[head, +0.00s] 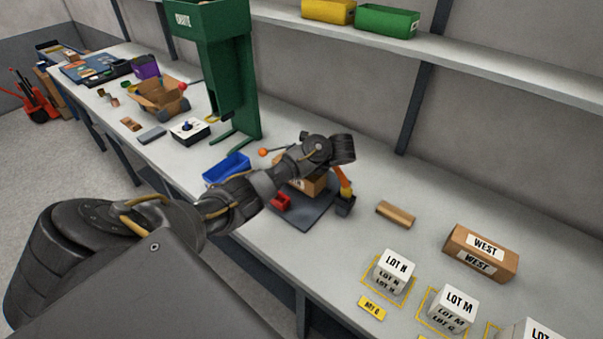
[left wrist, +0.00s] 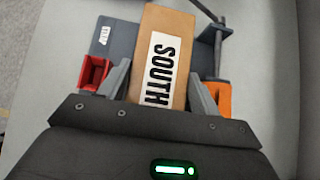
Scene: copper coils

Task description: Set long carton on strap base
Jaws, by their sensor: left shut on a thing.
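The long brown carton with a SOUTH label (left wrist: 163,60) lies between the fingers of my left gripper (left wrist: 160,88), which is shut on it. In the head view part of this carton (head: 308,186) shows under my left arm, over the dark strap base (head: 306,217). The base plate also shows in the left wrist view (left wrist: 105,42), with a red part (left wrist: 95,72) on one side and an orange part (left wrist: 217,99) on the other. My arm hides much of the carton in the head view, and I cannot tell whether it touches the base. My right gripper is not in view.
A blue bin (head: 227,168) and a green press (head: 232,75) stand left of the base. A small brown block (head: 396,214), a WEST carton (head: 481,253) and white LOT boxes (head: 394,270) lie to the right. Some bare bench lies between them.

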